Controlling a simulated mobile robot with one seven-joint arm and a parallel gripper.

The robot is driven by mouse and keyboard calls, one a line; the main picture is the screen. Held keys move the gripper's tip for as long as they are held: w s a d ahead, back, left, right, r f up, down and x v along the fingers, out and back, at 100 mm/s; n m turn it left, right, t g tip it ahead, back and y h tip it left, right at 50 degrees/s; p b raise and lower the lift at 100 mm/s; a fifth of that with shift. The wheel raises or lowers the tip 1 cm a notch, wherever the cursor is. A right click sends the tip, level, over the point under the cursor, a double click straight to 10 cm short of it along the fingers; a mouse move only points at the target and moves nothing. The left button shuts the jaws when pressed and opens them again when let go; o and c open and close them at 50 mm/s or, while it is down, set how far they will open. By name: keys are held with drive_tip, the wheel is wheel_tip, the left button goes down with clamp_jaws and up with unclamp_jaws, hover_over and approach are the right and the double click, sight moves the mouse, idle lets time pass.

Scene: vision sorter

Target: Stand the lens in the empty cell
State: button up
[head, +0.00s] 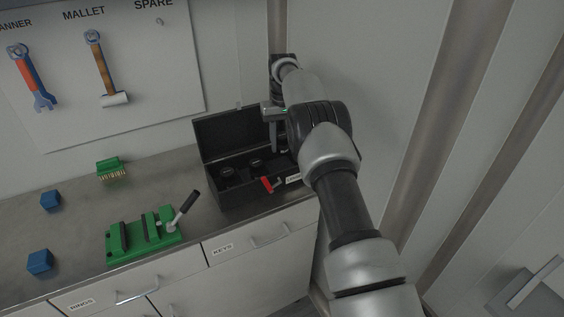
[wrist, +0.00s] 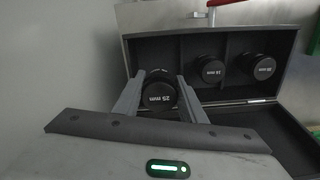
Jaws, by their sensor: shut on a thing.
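My gripper (head: 272,143) is over the right end of the open black case (head: 238,198). In the wrist view, my gripper (wrist: 159,84) is shut on a black lens marked 25 mm (wrist: 158,97), one finger on each side. The held lens is in front of the left compartment of the case (wrist: 222,52); I cannot tell whether it touches the case. Two other black lenses, the middle one (wrist: 208,70) and the right one (wrist: 262,67), sit in other cells. They also show in the head view, left (head: 226,172) and right (head: 256,162). The head view hides the held lens.
The case's raised lid (head: 232,133) stands behind the cells. A red handle (head: 267,184) is at the case's front. A green fixture with a lever (head: 145,237), a green connector (head: 110,169) and two blue blocks (head: 50,201) (head: 40,262) are left on the counter. A wall is close right.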

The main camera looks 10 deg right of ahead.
wheel_tip(320, 180, down, 7)
drive_tip(key=shift+f, duration=0.15)
idle(0.4)
drive_tip(key=shift+f, duration=0.15)
drive_tip(key=o, duration=0.9)
